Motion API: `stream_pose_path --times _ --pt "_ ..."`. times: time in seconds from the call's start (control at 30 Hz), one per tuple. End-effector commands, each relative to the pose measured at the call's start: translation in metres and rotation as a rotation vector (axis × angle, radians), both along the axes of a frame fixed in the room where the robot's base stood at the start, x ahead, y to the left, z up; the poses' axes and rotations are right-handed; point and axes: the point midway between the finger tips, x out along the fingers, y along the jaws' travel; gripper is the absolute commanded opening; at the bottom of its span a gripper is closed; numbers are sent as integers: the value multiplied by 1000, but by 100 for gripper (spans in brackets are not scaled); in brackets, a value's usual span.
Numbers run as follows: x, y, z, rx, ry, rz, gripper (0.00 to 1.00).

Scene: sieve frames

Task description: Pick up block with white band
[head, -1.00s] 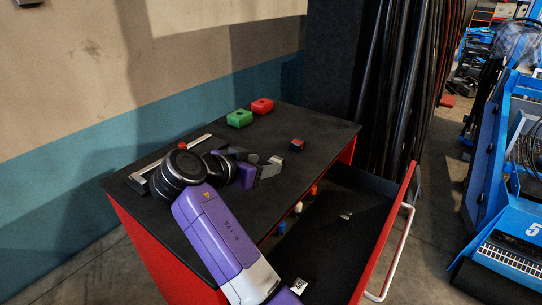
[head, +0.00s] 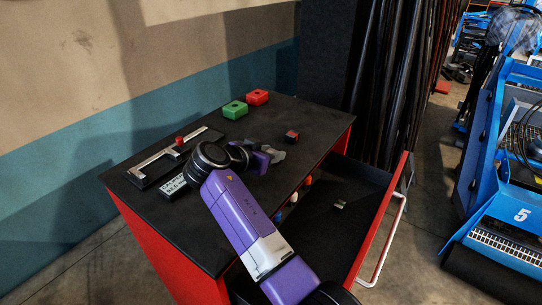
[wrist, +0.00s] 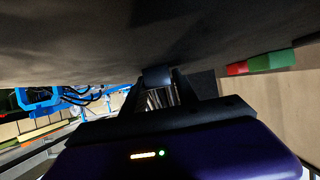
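A small dark block with red on top (head: 292,135) sits on the black cabinet top, toward its right edge. I cannot make out a white band on it. My gripper (head: 278,154) is low over the cabinet top, just in front of this block and apart from it in the head view. In the wrist view, which is upside down, the fingers of my gripper (wrist: 158,84) are spread. A dark block (wrist: 158,76) shows between their tips; I cannot tell if they touch it.
A green block (head: 235,109) and a red block (head: 257,97) stand at the back. A caliper on a dark board (head: 146,180) and a label plate (head: 172,188) lie at the left. The open drawer (head: 322,228) at the right holds a small metallic piece (head: 340,205).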

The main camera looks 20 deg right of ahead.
Motion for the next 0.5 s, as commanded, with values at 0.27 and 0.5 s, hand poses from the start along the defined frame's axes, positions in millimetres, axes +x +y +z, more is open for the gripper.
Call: stream_pose_path --times 0.27,0.5 --pt "0 0 0 0 0 0 0" --pt "0 0 2 -1 -2 0 0"
